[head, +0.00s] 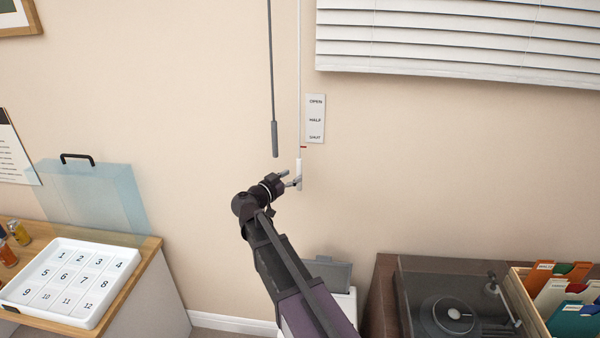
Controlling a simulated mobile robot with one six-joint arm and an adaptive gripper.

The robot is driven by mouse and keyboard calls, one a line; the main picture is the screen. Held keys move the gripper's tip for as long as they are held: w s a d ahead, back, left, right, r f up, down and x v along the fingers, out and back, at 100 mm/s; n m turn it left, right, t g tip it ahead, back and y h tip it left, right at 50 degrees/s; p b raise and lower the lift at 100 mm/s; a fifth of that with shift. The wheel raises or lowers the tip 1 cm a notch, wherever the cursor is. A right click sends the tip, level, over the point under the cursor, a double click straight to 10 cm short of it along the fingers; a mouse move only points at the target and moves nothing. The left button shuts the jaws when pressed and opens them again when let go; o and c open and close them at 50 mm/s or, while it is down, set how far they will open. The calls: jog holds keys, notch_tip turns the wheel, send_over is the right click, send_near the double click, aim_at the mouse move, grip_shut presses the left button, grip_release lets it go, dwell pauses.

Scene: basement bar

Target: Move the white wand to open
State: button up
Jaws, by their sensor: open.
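The white wand (298,172) hangs on a thin white cord or rod along the wall, left of the window blind (455,45). A label plate (315,118) beside it reads OPEN at the top, HALF in the middle and SHUT at the bottom. A small red mark (303,147) on the wand's line sits just below SHUT. My gripper (291,178) is open at the white wand's lower part. One finger shows against the wand; I cannot tell whether both fingers are around it or touching. A grey wand (274,139) hangs to the left, apart from my gripper.
A white numbered tray (50,312) and a clear blue box (95,195) with a black handle are at the left. A turntable (450,312) and a crate of coloured files (560,295) stand at the lower right. A grey-lidded bin (330,272) is low behind my arm.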

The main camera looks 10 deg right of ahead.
aim_at(299, 171)
jog(key=shift+x, duration=2.05)
grip_shut()
